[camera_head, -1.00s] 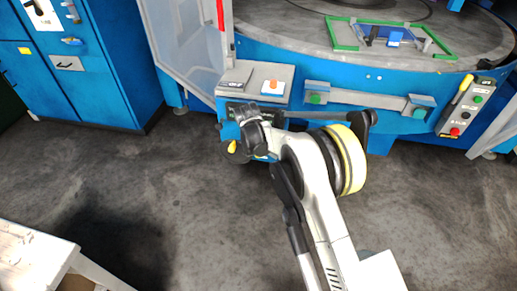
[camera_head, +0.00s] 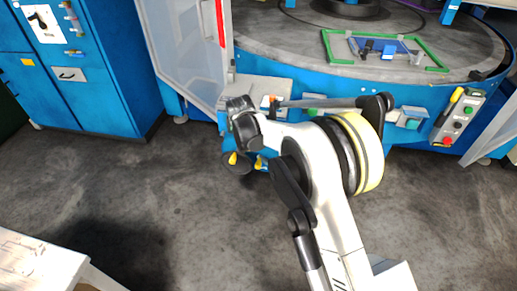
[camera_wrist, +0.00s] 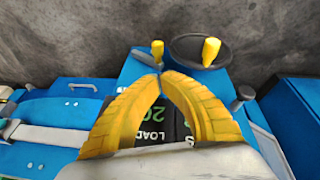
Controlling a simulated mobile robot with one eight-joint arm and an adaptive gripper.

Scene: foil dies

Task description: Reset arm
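My arm (camera_head: 335,205) rises from the lower right of the head view and bends left in front of the blue machine. My gripper (camera_wrist: 161,77) shows in the wrist view as two curved yellow fingers whose tips come together. No object shows between the tips. Behind the fingers is a dark label panel (camera_wrist: 172,122) with green and white print, partly hidden.
The blue machine carries a grey round table (camera_head: 285,45) with a green frame (camera_head: 390,66). A button box (camera_head: 459,118) hangs at right. A dark disc with a yellow knob (camera_wrist: 211,50) lies beyond the fingers. Blue cabinets (camera_head: 80,85) and a white table (camera_head: 38,262) stand left. Grey floor is open.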

